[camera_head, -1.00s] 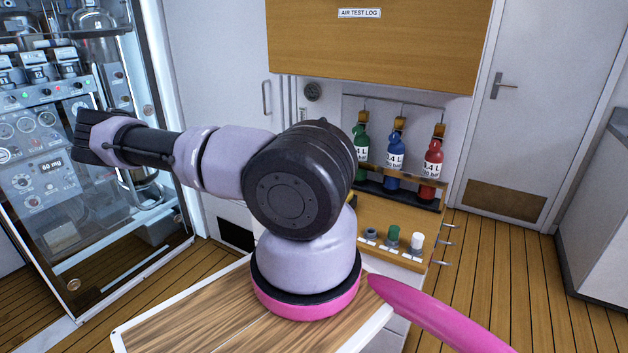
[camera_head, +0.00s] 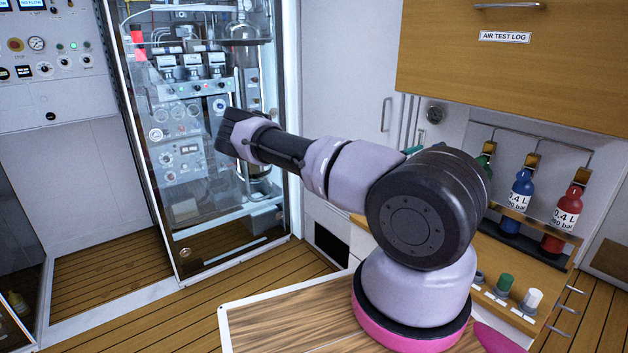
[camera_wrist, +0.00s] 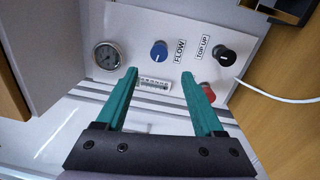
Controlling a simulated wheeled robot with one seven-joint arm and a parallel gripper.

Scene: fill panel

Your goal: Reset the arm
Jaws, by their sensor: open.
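My gripper shows in the wrist view (camera_wrist: 160,82) with two teal fingers apart and nothing between them. In that view it points toward a white panel (camera_wrist: 135,30) with a gauge, a blue knob (camera_wrist: 159,51) labelled FLOW and a black knob (camera_wrist: 224,55) labelled TOP UP. A red knob (camera_wrist: 207,92) is partly hidden behind the right finger. In the head view my arm reaches left and away, and most of the gripper is hidden behind it; a small teal part (camera_head: 412,150) shows above the arm.
A glass-fronted equipment cabinet (camera_head: 190,190) stands at the left. Green, blue (camera_head: 519,195) and red bottles (camera_head: 569,215) stand in a rack at the right, above a wooden counter with green and white caps. Wooden floor (camera_head: 110,290) lies clear at the left. A white cable runs right in the wrist view.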

